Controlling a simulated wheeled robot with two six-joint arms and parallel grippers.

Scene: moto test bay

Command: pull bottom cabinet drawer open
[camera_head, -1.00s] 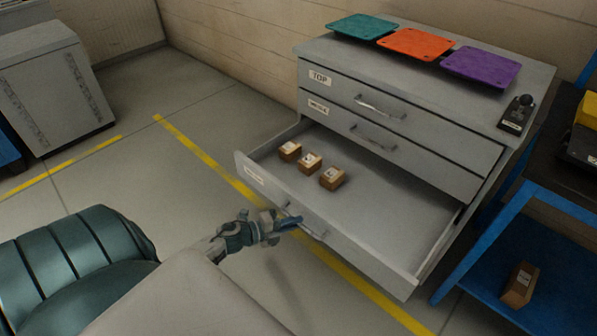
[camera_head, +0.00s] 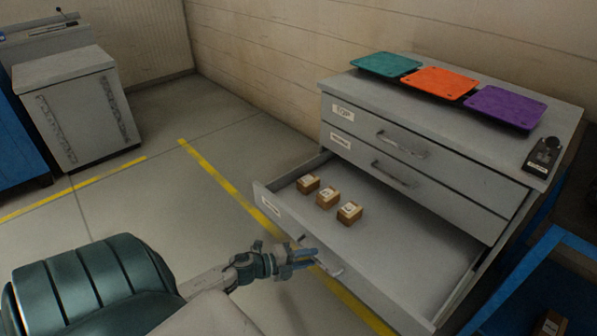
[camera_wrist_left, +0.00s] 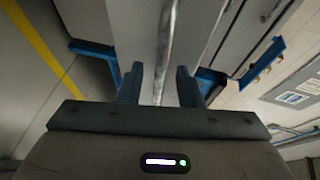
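The bottom drawer (camera_head: 395,245) of the grey cabinet (camera_head: 345,97) stands pulled far out, with its interior in view. Three small brown boxes (camera_head: 327,197) sit inside near its left side. The drawer's bar handle (camera_head: 330,268) is on its front. My left gripper (camera_head: 306,258) is at the handle, its blue fingers apart. In the left wrist view, the handle bar (camera_wrist_left: 167,45) runs between the two spread fingers of the left gripper (camera_wrist_left: 159,80), with gaps visible beside it. My right gripper is not in view.
The two upper drawers (camera_head: 440,170) are shut. Teal, orange and purple trays (camera_head: 505,107) and a small black device (camera_head: 541,157) sit on the cabinet top. A blue-framed table (camera_head: 530,270) stands at the right. The floor left of the drawer is clear.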

